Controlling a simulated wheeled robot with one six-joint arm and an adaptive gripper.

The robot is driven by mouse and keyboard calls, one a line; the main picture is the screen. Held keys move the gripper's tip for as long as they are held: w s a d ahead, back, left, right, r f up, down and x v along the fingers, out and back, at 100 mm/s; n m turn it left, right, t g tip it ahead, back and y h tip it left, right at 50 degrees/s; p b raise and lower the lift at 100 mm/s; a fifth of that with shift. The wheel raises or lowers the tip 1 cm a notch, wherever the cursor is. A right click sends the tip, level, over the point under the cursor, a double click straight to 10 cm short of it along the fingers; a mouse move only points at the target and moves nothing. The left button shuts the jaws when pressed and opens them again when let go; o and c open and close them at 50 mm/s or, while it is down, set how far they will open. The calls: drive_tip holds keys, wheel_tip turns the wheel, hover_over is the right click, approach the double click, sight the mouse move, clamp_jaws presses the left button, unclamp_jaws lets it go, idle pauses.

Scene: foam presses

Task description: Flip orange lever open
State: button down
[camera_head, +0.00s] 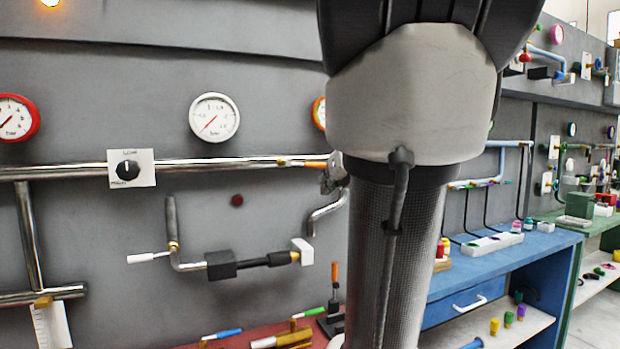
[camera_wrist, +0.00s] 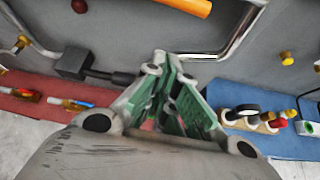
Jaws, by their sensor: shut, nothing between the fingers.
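An orange lever handle (camera_head: 316,164) lies along the metal pipe in the head view, and its right end meets a metal fitting beside my arm. In the wrist view a thick orange handle (camera_wrist: 188,5) runs across the top edge and is cut off by it. I take it to be the same lever, though I cannot be sure. My gripper (camera_wrist: 159,58) is shut and empty in the wrist view. Its tips point at the grey wall, below the orange handle in the picture and apart from it. My arm hides the gripper in the head view.
A black block (camera_head: 221,265) sits on a bent pipe low on the wall. A red bench (camera_head: 195,346) with tools and a blue bench (camera_head: 470,271) stand below. An upright orange-handled lever (camera_head: 334,272) stands near the red bench. Gauges (camera_head: 214,117) hang above the pipe.

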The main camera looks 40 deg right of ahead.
sight(308, 165)
drive_tip(key=x, duration=0.6)
wheel_tip(308, 165, up, 4)
drive_tip(key=shift+w+d+r, duration=0.1)
drive_tip(key=shift+d+r, duration=0.05)
drive_tip(key=shift+d, duration=0.05)
